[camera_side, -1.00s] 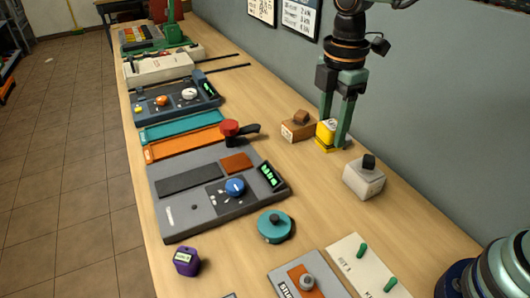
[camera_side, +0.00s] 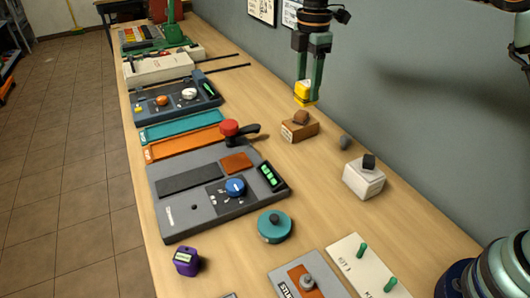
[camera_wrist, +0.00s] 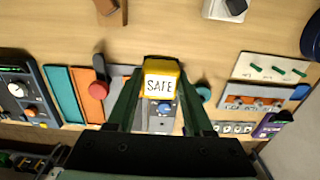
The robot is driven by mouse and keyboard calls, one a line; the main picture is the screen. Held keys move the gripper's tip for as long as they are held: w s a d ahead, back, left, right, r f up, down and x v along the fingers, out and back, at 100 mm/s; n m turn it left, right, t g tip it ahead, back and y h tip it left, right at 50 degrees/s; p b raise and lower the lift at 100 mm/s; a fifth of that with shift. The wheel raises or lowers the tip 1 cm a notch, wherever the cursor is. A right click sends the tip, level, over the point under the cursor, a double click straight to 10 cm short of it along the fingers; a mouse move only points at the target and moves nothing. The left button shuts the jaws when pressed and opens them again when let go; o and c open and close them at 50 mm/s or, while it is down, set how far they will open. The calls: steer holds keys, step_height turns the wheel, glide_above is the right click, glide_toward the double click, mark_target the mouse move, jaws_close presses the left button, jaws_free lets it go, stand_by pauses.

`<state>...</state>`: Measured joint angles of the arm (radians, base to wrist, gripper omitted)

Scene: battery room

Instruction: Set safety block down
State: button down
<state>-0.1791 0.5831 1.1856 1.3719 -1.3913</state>
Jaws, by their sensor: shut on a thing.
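The safety block is a yellow block (camera_side: 303,88) held in the air above the bench, with a white face marked SAFE in the wrist view (camera_wrist: 160,86). My gripper (camera_side: 309,84) is shut on it, with a dark green finger on each side. In the side view the block appears just above and behind the brown box (camera_side: 298,128), with a visible gap between them. In the wrist view my gripper (camera_wrist: 158,80) has the block between its fingertips, and it hides part of the grey panel behind.
A small grey knob (camera_side: 344,142) and a pale block with a black top (camera_side: 363,180) stand right of the brown box. A grey panel with a blue knob (camera_side: 205,215) and a red-topped lever (camera_side: 230,128) lie left. Bare wood lies between the teal disc (camera_side: 274,228) and brown box.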

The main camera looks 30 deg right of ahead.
step_height(320, 180, down, 20)
steer(key=shift+r, duration=0.2)
stand_by(0.4)
steer(key=shift+f, duration=0.15)
steer(key=shift+c, duration=1.5)
jaws_free()
